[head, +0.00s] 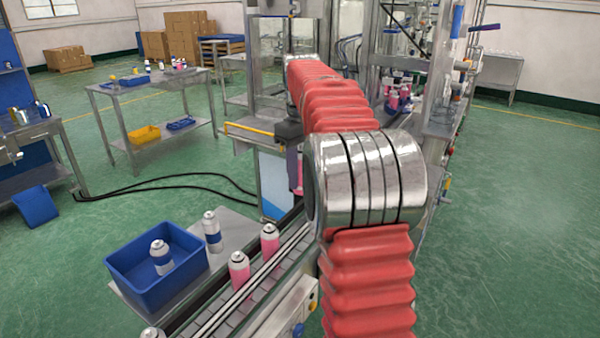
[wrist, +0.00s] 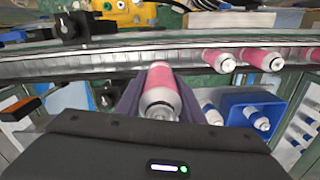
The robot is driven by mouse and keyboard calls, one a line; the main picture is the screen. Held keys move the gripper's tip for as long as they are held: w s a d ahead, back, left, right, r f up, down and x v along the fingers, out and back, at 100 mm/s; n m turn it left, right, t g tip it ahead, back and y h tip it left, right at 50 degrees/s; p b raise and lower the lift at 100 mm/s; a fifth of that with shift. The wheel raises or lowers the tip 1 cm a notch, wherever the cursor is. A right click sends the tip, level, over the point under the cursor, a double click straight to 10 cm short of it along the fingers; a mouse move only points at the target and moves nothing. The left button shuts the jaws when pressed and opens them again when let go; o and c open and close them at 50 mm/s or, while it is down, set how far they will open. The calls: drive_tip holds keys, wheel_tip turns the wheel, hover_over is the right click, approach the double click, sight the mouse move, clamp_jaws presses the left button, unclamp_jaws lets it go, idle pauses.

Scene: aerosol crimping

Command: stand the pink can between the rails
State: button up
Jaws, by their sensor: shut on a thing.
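The pink can (wrist: 158,88) is between the two dark fingers of my gripper (wrist: 158,75) in the wrist view, its silver top toward the camera. My gripper is shut on it. In the head view my gripper (head: 294,168) is partly behind my red arm, and only a little of the pink can (head: 298,186) shows. The rails (head: 262,278) run along the conveyor; in the wrist view the rails (wrist: 110,62) cross behind the can. I cannot tell whether the can's base is above or between them.
Other pink cans (head: 239,270) (head: 270,241) stand on the conveyor, to the right of the held can in the wrist view. A blue bin (head: 125,283) holds a silver-and-blue can (head: 161,257). A similar can (head: 212,232) stands beside the bin. Machine frames rise behind.

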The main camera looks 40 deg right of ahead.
drive_tip(key=shift+f, duration=0.25)
drive_tip(key=shift+f, duration=6.75)
drive_tip(key=shift+f, duration=0.45)
drive_tip(key=o, duration=1.1)
drive_tip(key=shift+o, duration=0.2)
drive_tip(key=shift+r, duration=0.1)
wheel_tip(320, 180, up, 14)
drive_tip(key=shift+f, duration=0.25)
